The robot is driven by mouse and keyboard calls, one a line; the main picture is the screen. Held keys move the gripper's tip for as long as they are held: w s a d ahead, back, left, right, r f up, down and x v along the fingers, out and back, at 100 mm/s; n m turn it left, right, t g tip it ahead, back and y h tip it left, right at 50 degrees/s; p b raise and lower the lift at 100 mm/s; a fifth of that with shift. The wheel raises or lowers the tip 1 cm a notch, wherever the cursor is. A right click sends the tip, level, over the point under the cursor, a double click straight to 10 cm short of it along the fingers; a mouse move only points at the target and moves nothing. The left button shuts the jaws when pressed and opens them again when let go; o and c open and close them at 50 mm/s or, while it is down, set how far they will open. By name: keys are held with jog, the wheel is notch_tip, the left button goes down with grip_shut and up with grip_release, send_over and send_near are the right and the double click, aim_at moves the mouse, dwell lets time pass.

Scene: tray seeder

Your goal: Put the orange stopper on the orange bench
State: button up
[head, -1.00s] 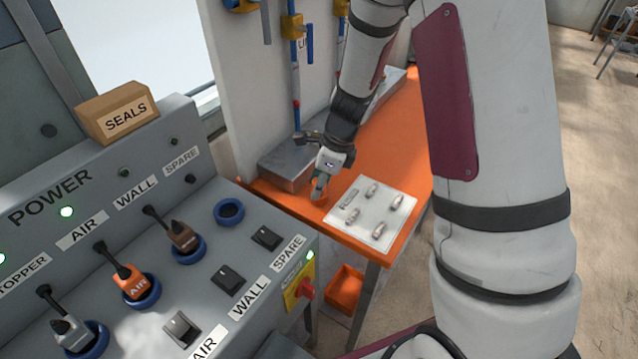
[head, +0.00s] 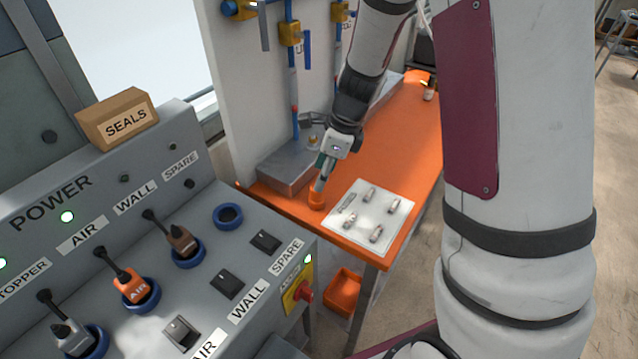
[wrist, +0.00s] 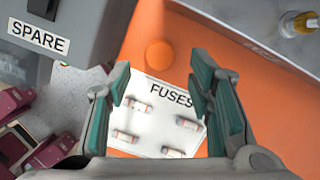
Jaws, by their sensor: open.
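The orange stopper (head: 316,200) stands on the orange bench (head: 412,130), near its front left corner beside the white fuse card. In the wrist view the stopper (wrist: 158,53) shows from above as a round orange disc on the bench (wrist: 140,30). My gripper (head: 321,182) is just above the stopper in the head view. In the wrist view my gripper (wrist: 163,75) has its green-padded fingers spread wide with nothing between them. The stopper lies beyond the fingertips, apart from them.
The white fuse card (head: 362,236) with several fuses lies right of the stopper. A metal box (head: 285,170) sits behind it on the left. The grey power console (head: 215,285) stands at the left, close to the bench. An orange bin (head: 343,292) is below the bench.

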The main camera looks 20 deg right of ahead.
jog(key=s+a+r+n+t, duration=0.1)
jog(key=s+r+n, duration=0.5)
jog(key=r, duration=0.3)
jog(key=s+a+r+n, duration=0.1)
jog(key=s+r+n, duration=0.4)
jog(key=r, duration=0.4)
jog(key=s+d+r+n+t+h, duration=0.1)
jog(key=s+r+n+t+h, duration=0.1)
jog(key=s+n, duration=1.1)
jog(key=shift+s+r+h, duration=0.35)
jog(key=shift+r+h, duration=0.05)
jog(key=shift+r, duration=0.5)
